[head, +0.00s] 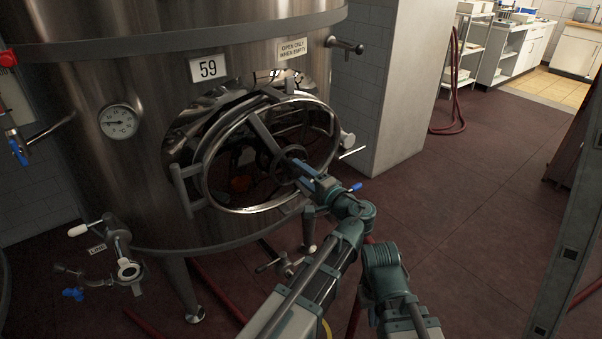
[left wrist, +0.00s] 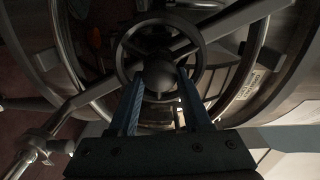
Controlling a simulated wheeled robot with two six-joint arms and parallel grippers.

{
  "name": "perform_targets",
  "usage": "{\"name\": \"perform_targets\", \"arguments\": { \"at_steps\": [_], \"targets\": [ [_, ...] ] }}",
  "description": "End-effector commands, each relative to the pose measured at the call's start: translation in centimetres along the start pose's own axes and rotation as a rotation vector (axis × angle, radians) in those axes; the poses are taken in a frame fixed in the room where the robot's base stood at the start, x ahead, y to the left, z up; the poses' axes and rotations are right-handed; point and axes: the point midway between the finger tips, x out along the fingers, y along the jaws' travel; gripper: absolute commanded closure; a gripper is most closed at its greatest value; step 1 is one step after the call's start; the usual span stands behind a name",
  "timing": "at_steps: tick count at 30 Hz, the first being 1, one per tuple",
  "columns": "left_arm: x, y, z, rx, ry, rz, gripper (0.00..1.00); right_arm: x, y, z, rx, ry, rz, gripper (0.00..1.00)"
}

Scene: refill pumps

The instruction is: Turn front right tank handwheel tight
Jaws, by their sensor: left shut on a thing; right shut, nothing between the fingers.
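The tank (head: 120,180) numbered 59 stands at the left, with an oval manway door and a bright ring (head: 208,187) across its front. A dark crossbar (head: 262,132) spans the ring. A small dark handwheel (head: 278,160) sits at its centre. The handwheel (left wrist: 120,62) also fills the upper middle of the left wrist view, with a domed hub. My left gripper (head: 299,172) is shut on the handwheel; in the left wrist view its blue-padded fingers (left wrist: 163,95) reach to either side of the hub. The exact contact is dark.
A dial gauge (head: 119,122) and a sample valve (head: 128,268) sit on the tank's left. A valve with a blue handle (head: 355,187) is close beside my left wrist. A tiled pillar (head: 400,80) stands right of the tank. Red floor (head: 480,200) is open to the right.

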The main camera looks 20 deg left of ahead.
Motion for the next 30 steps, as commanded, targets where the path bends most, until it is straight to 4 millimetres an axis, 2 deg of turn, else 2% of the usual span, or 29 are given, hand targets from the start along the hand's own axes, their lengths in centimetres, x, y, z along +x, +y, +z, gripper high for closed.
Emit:
{"name": "perform_targets", "arguments": {
  "at_steps": [15,30],
  "targets": [
    [-0.04,0.35,0.04,0.385,0.001,0.002,1.0,0.3,-0.03,-0.02,0.0,0.0,0.0,1.0],
    [-0.03,0.41,0.07,0.502,0.001,0.002,1.0,0.36,-0.03,-0.02,0.0,0.0,0.0,1.0]
  ]
}}
